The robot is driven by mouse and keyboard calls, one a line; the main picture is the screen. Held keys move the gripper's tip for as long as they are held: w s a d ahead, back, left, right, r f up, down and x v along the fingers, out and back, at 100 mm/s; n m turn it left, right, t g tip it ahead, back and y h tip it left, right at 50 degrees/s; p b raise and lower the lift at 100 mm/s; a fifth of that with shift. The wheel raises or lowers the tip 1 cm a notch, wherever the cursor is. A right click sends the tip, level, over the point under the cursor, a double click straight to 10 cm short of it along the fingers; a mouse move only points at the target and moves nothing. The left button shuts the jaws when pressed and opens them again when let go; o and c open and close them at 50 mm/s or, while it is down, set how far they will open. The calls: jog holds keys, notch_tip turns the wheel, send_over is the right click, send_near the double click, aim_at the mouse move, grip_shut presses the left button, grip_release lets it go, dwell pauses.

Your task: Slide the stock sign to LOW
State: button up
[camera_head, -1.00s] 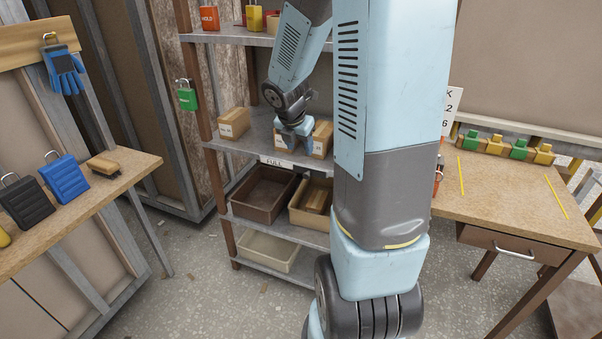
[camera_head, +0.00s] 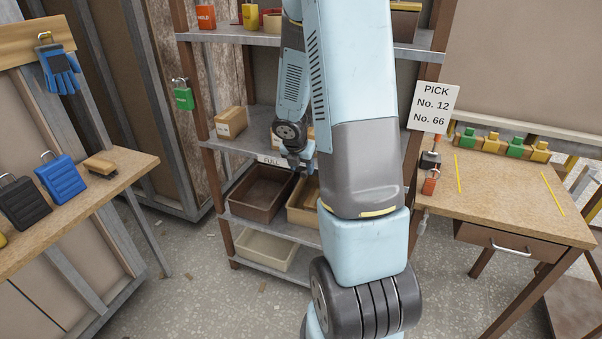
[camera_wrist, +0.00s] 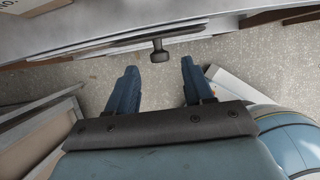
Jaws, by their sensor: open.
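The stock sign (camera_head: 270,160) is a small white plate on the front edge of the middle shelf, and the word FULL can be read on it. My gripper (camera_head: 300,164) is at that shelf edge, just right of the sign's lettering. The upper arm hides the shelf edge farther right; I see no LOW mark. In the wrist view my gripper (camera_wrist: 158,68) is open and empty, its two blue fingers apart. A dark knob (camera_wrist: 159,54) on a short stem sticks out from the shelf edge between the fingertips. The fingers look apart from it.
The shelf rack holds cardboard boxes (camera_head: 230,122) on the middle shelf and a brown bin (camera_head: 261,192) below. A PICK sign (camera_head: 434,107) stands by the right workbench (camera_head: 510,190).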

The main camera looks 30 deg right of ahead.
aim_at(304, 172)
jog(key=shift+x, duration=1.8)
grip_shut()
